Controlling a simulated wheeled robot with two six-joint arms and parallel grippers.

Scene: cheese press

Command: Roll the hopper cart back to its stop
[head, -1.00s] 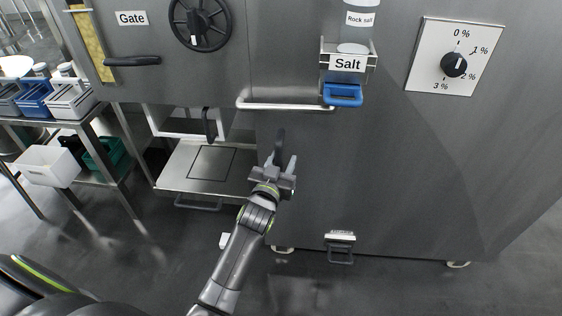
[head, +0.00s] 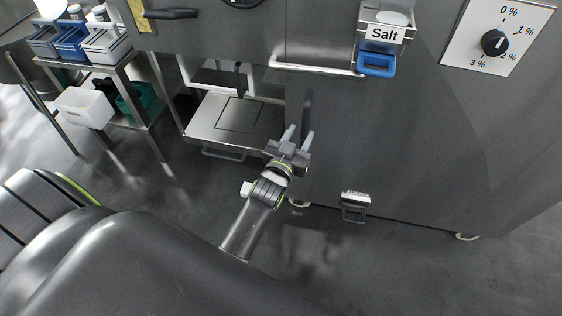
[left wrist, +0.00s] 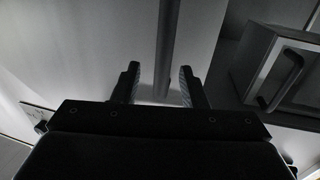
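A large grey steel body (head: 400,140) on white castors fills the right of the head view; I take it for the hopper cart, but no label confirms this. A dark vertical handle (head: 306,112) stands out from its front near the left edge. My left gripper (head: 300,136) is at the lower end of this handle. In the left wrist view the fingers (left wrist: 158,88) are apart, with the upright bar (left wrist: 168,40) between them and gaps on both sides. Whether the bar is deep between the fingers is unclear. My right gripper is not in view.
A steel shelf (head: 205,122) with a square plate is left of the grey body. A pedal (head: 355,207) sits low on its front. A salt holder (head: 385,35) and a dial (head: 495,42) are above. A rack with bins (head: 85,107) stands at left. The floor in front is clear.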

